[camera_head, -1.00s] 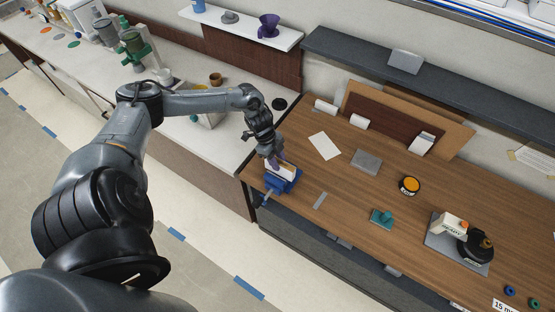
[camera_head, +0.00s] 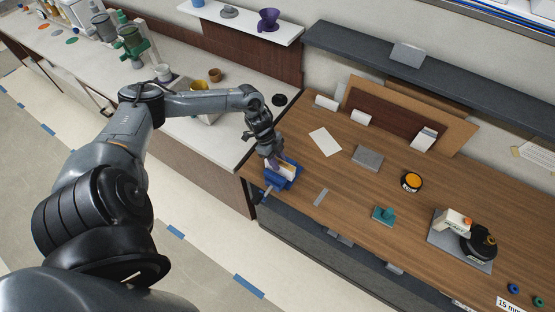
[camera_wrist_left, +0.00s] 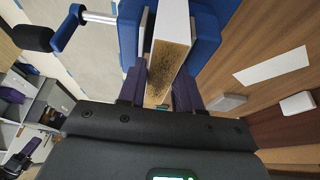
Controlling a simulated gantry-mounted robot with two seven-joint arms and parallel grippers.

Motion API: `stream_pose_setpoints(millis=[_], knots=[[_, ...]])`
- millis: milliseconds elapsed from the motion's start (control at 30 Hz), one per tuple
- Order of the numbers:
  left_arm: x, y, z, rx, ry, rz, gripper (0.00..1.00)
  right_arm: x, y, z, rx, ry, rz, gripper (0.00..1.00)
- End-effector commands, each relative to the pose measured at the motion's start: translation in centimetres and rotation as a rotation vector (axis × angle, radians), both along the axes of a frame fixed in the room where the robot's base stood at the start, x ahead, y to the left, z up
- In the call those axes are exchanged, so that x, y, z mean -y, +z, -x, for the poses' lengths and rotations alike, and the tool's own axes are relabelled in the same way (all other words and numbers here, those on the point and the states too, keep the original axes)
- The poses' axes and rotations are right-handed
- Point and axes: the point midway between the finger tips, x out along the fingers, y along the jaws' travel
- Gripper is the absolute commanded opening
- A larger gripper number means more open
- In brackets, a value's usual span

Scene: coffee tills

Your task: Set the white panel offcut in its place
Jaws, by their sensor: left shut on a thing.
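The white panel offcut (camera_wrist_left: 172,45) has white faces and a speckled chipboard edge. In the left wrist view it stands between the two blue jaws of a vise (camera_wrist_left: 205,38). The purple fingers of my left gripper (camera_wrist_left: 158,88) are shut on it. In the head view my left gripper (camera_head: 273,160) is over the blue vise (camera_head: 283,181) at the bench's left front corner, and a pale strip of the offcut (camera_head: 289,171) shows there. I cannot tell whether the offcut touches the vise floor. My right gripper is not in view.
A white sheet (camera_head: 325,141), a grey plate (camera_head: 367,157), a grey strip (camera_head: 321,197), an orange-topped tin (camera_head: 411,181) and a teal-handled tool (camera_head: 383,214) lie on the wooden bench. The vise handle (camera_wrist_left: 65,30) sticks out beyond the bench edge.

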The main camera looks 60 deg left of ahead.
Motion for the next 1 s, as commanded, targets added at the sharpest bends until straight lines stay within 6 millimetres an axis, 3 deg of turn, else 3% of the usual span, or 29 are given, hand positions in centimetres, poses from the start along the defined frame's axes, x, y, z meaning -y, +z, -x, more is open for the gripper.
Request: stream_pose_setpoints(millis=[433,467,633,1000], knots=[[0.00,-0.19,-0.02,0.001,0.000,0.000,0.03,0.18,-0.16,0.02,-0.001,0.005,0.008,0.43],[0.00,-0.19,-0.02,0.001,0.000,0.000,0.38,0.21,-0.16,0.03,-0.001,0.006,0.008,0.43],[0.00,-0.20,-0.01,0.000,0.000,0.000,0.64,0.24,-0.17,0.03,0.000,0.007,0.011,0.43],[-0.17,0.05,0.10,-0.001,0.001,-0.001,0.64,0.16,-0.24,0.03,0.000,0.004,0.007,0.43]])
